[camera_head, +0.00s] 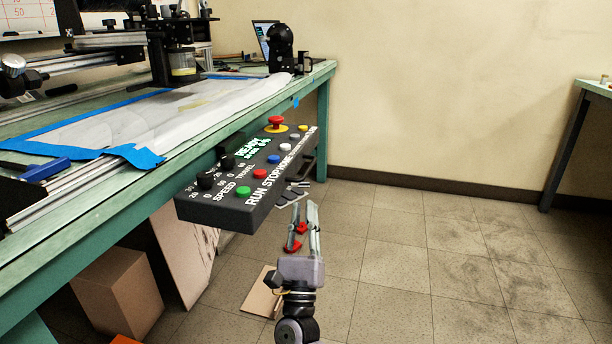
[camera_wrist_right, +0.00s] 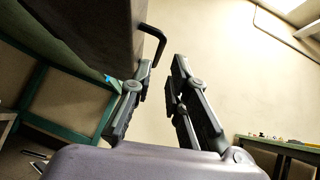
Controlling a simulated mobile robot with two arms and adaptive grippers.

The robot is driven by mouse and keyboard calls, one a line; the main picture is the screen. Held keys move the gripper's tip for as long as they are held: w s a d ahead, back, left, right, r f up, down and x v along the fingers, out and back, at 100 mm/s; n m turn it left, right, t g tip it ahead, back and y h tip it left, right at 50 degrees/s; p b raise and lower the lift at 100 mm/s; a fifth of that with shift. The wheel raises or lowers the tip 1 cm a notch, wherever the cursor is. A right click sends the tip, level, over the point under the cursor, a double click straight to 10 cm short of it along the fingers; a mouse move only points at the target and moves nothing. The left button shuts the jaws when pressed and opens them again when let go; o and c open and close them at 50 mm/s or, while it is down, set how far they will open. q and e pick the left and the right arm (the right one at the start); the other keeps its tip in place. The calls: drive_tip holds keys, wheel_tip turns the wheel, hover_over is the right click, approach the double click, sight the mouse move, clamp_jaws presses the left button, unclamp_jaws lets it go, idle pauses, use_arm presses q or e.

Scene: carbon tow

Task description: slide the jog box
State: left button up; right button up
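The jog box (camera_head: 250,178) is a black control box at the front edge of the green table in the head view. Its top carries a lit green display, knobs, coloured buttons and a red mushroom button (camera_head: 275,123). Its dark side (camera_wrist_right: 95,30) fills the upper left of the right wrist view. A black bar handle (camera_wrist_right: 155,38) sticks out from that side. My right gripper (camera_head: 300,196) is beside the box's right side; in the wrist view its fingers (camera_wrist_right: 163,72) are apart. The handle's bent end is close to the left fingertip; contact is unclear. My left gripper is not in view.
The green table (camera_head: 85,233) holds a rail machine, white sheeting with blue tape (camera_head: 135,155) and a laptop (camera_head: 264,40). Cardboard boxes (camera_head: 118,290) stand below it. Another table (camera_head: 592,88) is at the far right. The tiled floor between is clear.

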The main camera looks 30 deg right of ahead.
sight(306, 176)
drive_tip(key=x, duration=0.9)
drive_tip(key=shift+w+b, duration=0.1)
drive_tip(key=shift+b, duration=0.3)
drive_tip(key=shift+c, duration=0.2)
clamp_jaws()
